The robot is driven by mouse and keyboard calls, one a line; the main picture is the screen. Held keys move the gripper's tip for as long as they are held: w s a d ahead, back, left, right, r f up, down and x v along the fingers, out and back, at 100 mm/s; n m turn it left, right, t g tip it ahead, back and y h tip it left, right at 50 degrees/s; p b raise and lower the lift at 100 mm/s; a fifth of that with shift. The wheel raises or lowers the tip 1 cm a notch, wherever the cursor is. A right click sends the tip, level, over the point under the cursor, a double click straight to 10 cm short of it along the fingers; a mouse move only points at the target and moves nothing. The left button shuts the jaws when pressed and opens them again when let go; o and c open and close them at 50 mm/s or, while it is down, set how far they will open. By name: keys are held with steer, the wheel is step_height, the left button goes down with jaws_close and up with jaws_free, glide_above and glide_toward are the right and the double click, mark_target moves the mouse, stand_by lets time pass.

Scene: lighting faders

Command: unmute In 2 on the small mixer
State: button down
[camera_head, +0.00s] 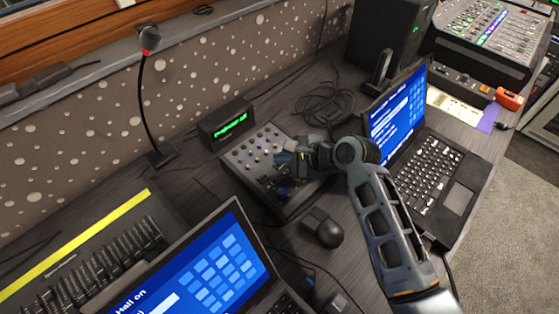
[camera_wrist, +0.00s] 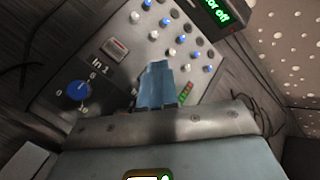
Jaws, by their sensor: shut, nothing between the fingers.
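The small mixer (camera_head: 236,157) is a grey panel with rows of knobs on the desk in the head view. My gripper (camera_head: 287,163) is over its right part and hides some of the controls. In the wrist view, the mixer panel (camera_wrist: 132,68) shows white and blue small knobs, a large blue knob (camera_wrist: 78,92) and a greyish-red square button (camera_wrist: 116,48). A dark label (camera_wrist: 99,69) beside the button seems to read In 3, but it is small and tilted. My gripper (camera_wrist: 157,72) is shut and empty, close over the panel; contact cannot be told. No In 2 label is legible.
A green-lit display box (camera_head: 228,124) stands behind the mixer. A black mouse (camera_head: 323,229) lies in front, with laptops (camera_head: 425,165) on both sides. A gooseneck microphone (camera_head: 150,40) rises at left. Cables (camera_head: 325,104) lie behind.

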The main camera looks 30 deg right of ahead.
step_height(320, 180, up, 2)
steer(key=p, duration=0.2)
steer(key=shift+s+r+p, duration=0.1)
steer(key=shift+p, duration=0.3)
steer(key=r, duration=0.3)
steer(key=shift+s+d+r, duration=0.1)
steer(key=shift+s+r, duration=0.1)
steer(key=shift+r, duration=0.15)
